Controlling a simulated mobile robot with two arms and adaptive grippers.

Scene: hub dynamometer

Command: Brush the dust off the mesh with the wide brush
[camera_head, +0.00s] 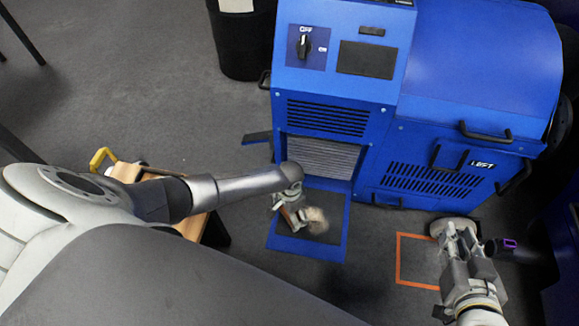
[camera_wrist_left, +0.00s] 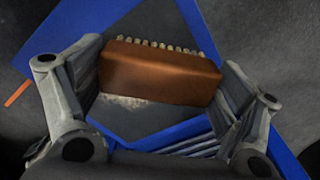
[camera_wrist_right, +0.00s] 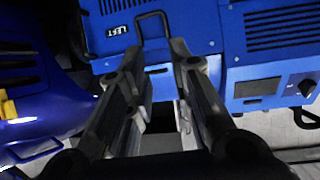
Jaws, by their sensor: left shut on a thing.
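The mesh (camera_head: 322,158) is a grey, finely lined panel low in the front of the blue machine. The wide brush (camera_wrist_left: 160,72) has a brown block with a row of pale bristles along its far edge. My left gripper (camera_head: 293,212) is shut on the block, one finger at each end, over the blue-framed floor area. It holds the brush apart from the mesh, in front of and below it. A pale, dusty patch (camera_wrist_left: 128,102) shows beside the block. My right gripper (camera_wrist_right: 160,62) is open and empty, low in front of the machine's right part; it also shows in the head view (camera_head: 457,232).
The blue machine (camera_head: 480,55) has a knob (camera_head: 304,46), vents and black handles (camera_head: 487,132). A blue-outlined area (camera_head: 278,240) and an orange outline (camera_head: 398,262) mark the floor. A black bin (camera_head: 243,45) stands behind left. A wooden stand (camera_head: 190,226) is left.

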